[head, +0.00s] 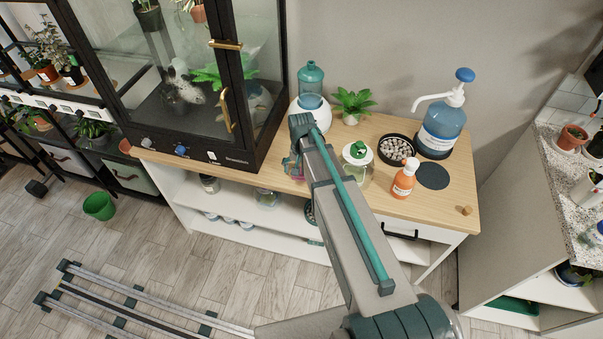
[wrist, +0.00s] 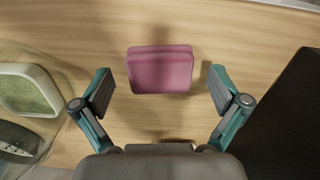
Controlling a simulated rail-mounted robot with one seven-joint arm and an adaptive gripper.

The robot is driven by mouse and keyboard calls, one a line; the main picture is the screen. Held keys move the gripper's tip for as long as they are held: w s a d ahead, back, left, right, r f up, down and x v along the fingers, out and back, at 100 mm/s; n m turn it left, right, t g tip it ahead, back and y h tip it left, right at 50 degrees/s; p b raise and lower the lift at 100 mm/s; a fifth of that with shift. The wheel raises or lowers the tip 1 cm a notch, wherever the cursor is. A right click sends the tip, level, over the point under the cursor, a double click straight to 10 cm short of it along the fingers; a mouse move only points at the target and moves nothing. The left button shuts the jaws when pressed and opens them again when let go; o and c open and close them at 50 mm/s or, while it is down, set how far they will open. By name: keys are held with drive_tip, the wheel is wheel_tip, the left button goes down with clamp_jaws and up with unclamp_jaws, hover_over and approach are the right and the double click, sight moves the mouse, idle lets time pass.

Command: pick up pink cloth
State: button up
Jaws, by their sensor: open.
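The pink cloth (wrist: 160,70) lies on the wooden tabletop, a small folded-looking rounded rectangle, in the upper middle of the wrist view. My gripper (wrist: 160,88) is open and empty, pointing down at it. One finger is on each side of the cloth, with a gap between cloth and finger on both sides. I cannot tell the exact height of the fingertips above the table. In the head view my arm hides most of the gripper and the cloth, between the glass cabinet and the jar.
A black-framed glass cabinet (head: 190,148) stands left of the gripper. A green-lidded jar (head: 357,160), an orange bottle (head: 404,180), a pebble dish (head: 396,150) and a blue pump bottle (head: 441,128) stand to the right. A teal-topped bottle (head: 311,76) and a plant (head: 353,102) are behind.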

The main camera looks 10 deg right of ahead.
drive_tip(key=shift+c, duration=0.3)
drive_tip(key=c, duration=1)
drive_tip(key=shift+r, duration=0.15)
drive_tip(key=shift+r+b, duration=0.65)
drive_tip(key=shift+r, duration=0.05)
drive_tip(key=s+a+r+b, duration=0.1)
drive_tip(key=s+r, duration=0.2)
drive_tip(key=s, duration=0.1)
drive_tip(key=s+a+r+b, duration=0.2)
drive_tip(key=s+r, duration=0.2)
drive_tip(key=s+a+r+b, duration=0.1)
drive_tip(key=s+a+r, duration=0.1)
drive_tip(key=s+r, duration=0.2)
drive_tip(key=shift+s+r, duration=0.15)
drive_tip(key=shift+s, duration=0.45)
